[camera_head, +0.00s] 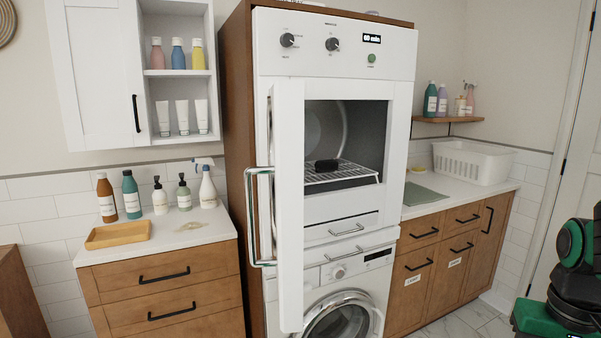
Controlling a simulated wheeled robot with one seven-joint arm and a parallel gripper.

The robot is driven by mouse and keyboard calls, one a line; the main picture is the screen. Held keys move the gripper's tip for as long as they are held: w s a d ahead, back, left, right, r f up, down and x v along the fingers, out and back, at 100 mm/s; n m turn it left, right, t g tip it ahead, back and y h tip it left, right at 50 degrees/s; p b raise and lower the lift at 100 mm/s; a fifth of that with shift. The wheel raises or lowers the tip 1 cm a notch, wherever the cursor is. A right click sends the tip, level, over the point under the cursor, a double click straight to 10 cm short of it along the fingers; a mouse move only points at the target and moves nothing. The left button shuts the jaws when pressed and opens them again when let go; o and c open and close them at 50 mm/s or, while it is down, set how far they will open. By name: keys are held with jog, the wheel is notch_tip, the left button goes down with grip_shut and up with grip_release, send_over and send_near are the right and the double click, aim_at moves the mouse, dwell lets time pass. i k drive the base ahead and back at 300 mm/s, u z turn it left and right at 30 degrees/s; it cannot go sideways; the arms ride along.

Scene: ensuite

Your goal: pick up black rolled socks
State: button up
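A small black rounded bundle, which looks like the black rolled socks (327,165), lies on a white wire rack (345,174) inside the open upper compartment of a tall white appliance (335,213). The appliance door (290,200) is swung open toward me on the left, with its chrome handle (251,215) on the outer side. Green and black links of my own arm show at the lower right edge, well apart from the socks. My gripper is not in view.
A front-loading washer (340,315) sits below the compartment. The left counter (215,233) holds several bottles and a yellow tray (118,235). The right counter (425,207) holds a white basket (473,161) and a green cloth (422,194). The open door blocks the left approach.

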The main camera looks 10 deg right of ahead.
aim_at(324, 167)
jog(key=u, duration=0.05)
jog(key=i, duration=1)
